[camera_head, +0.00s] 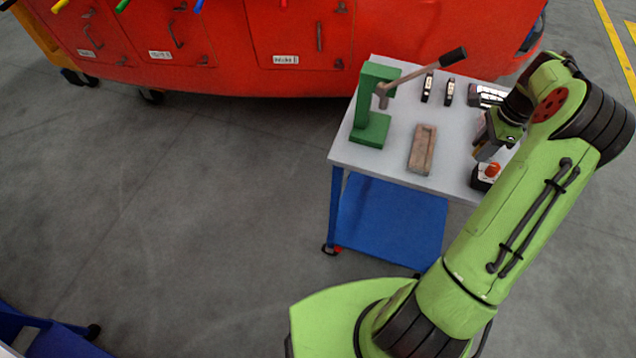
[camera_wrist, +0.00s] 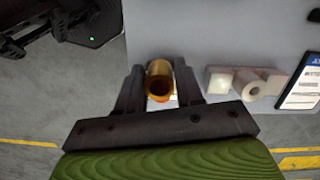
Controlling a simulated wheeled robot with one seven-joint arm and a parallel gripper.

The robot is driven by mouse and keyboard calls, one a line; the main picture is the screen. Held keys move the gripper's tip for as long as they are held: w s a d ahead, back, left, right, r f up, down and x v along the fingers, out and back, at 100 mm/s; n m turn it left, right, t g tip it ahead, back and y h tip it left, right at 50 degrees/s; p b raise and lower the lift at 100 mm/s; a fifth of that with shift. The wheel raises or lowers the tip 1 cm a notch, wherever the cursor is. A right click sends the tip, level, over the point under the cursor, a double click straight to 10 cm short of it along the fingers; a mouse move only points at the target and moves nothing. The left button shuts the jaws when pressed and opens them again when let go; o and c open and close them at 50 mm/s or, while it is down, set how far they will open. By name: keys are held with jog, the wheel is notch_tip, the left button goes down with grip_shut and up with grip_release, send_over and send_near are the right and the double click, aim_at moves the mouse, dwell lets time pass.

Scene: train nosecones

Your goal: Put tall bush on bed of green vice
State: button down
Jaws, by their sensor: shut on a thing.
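The green vice (camera_head: 370,131) stands at the far left of the grey table in the head view, a green press with a lever and a flat base as its bed. Its bed looks empty. My gripper (camera_wrist: 158,84) is shut on a brass, hollow cylindrical bush (camera_wrist: 158,67), seen between the two dark fingers in the wrist view. In the head view my gripper (camera_head: 484,150) is over the right side of the table, away from the vice. The bush cannot be made out there.
A wooden tray (camera_head: 421,151) lies mid-table between vice and gripper. Two small black items (camera_head: 427,88) and a box (camera_head: 487,96) lie at the back. A black box with a red button (camera_head: 487,174) sits at the right front. The vice lever (camera_head: 425,70) sticks out rightward.

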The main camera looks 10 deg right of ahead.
jog(key=a+f+n, duration=0.4)
jog(key=a+n, duration=0.3)
jog(key=a, duration=0.3)
jog(key=w+a+f+n+g+h, duration=0.1)
jog(key=a+f+n, duration=0.3)
jog(key=a+n, duration=0.3)
jog(key=a+f+n, duration=0.4)
jog(key=a+n, duration=0.3)
jog(key=a, duration=0.8)
jog(key=shift+w+f+n+g, duration=0.3)
jog(key=shift+w+f+g, duration=0.05)
jog(key=shift+w+g, duration=0.05)
